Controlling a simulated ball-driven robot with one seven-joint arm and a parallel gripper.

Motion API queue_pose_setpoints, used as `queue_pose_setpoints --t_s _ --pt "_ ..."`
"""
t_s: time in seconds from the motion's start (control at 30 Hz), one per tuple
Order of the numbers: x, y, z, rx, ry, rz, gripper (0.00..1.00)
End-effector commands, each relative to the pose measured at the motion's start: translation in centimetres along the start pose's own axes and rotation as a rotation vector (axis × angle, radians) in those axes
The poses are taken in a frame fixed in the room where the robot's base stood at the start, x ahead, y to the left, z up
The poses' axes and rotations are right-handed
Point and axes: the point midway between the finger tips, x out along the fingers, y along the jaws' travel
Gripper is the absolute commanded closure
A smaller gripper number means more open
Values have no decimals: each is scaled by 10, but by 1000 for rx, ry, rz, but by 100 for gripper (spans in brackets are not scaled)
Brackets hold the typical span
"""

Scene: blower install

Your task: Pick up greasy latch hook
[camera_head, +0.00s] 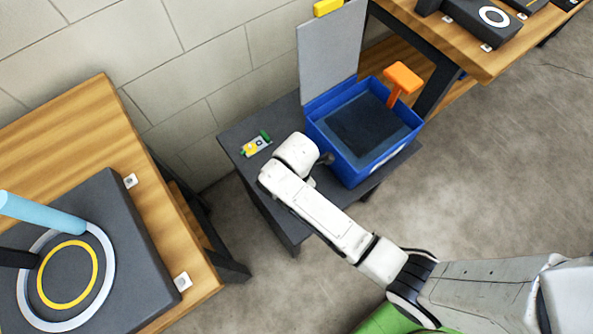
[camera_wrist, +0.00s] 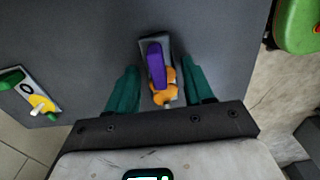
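My gripper (camera_wrist: 160,68) is open in the wrist view, its two green fingers spread on either side of a small latch piece (camera_wrist: 156,65). The piece has a purple lever, an orange body and a grey plate. A gap shows between it and each finger; I cannot tell contact in height. A second latch piece (camera_wrist: 36,93), with green ends and a yellow and white part, lies to the left; it also shows in the head view (camera_head: 256,145). I cannot tell which is the greasy hook. My arm hides the purple-orange piece in the head view.
The dark table (camera_head: 240,133) holds a blue bin (camera_head: 354,178) right of my wrist, with an orange-handled tool (camera_head: 402,80) standing at it. A grey panel (camera_head: 330,55) rises behind. Wooden benches stand left (camera_head: 110,120) and upper right (camera_head: 460,48).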

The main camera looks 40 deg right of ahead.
Motion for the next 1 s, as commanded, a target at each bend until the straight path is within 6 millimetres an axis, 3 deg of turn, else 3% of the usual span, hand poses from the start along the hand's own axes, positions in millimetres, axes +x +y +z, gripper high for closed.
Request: queue_pose_setpoints --t_s 0.07,0.5,0.83,1.0 --pt "0 0 0 0 0 0 56" --pt "0 0 0 0 0 0 98" --pt "-3 0 0 0 0 0 100" --pt "-17 1 0 0 0 2 100"
